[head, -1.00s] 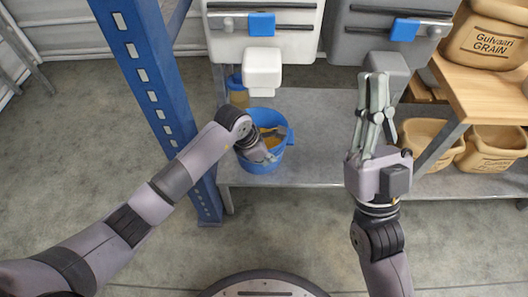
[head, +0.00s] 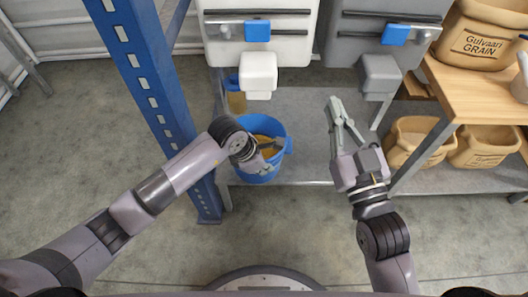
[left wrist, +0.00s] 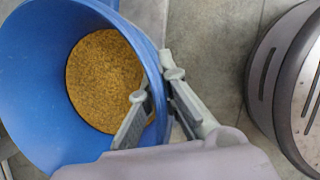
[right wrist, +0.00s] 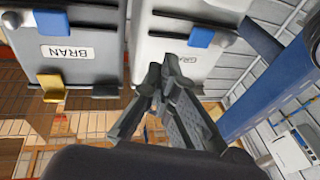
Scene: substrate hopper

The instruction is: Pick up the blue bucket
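The blue bucket (head: 246,165), with yellow-brown grain inside, is upright at the front edge of the grey shelf. I cannot tell whether it touches the shelf. My left gripper (head: 283,144) is at the bucket's right front rim. In the left wrist view the bucket (left wrist: 35,75) fills the left side, and the left gripper (left wrist: 160,88) has one finger inside the wall and one outside, pinching the rim. My right gripper (head: 335,103) is raised right of the bucket with its fingertips together and empty; it also shows in the right wrist view (right wrist: 165,70).
A white hopper (head: 285,30) and a grey hopper (head: 345,50) hang above the shelf (head: 300,172). A blue post (head: 150,90) stands left of the bucket. Grain sacks (head: 410,140) are at the right. Open floor lies in front.

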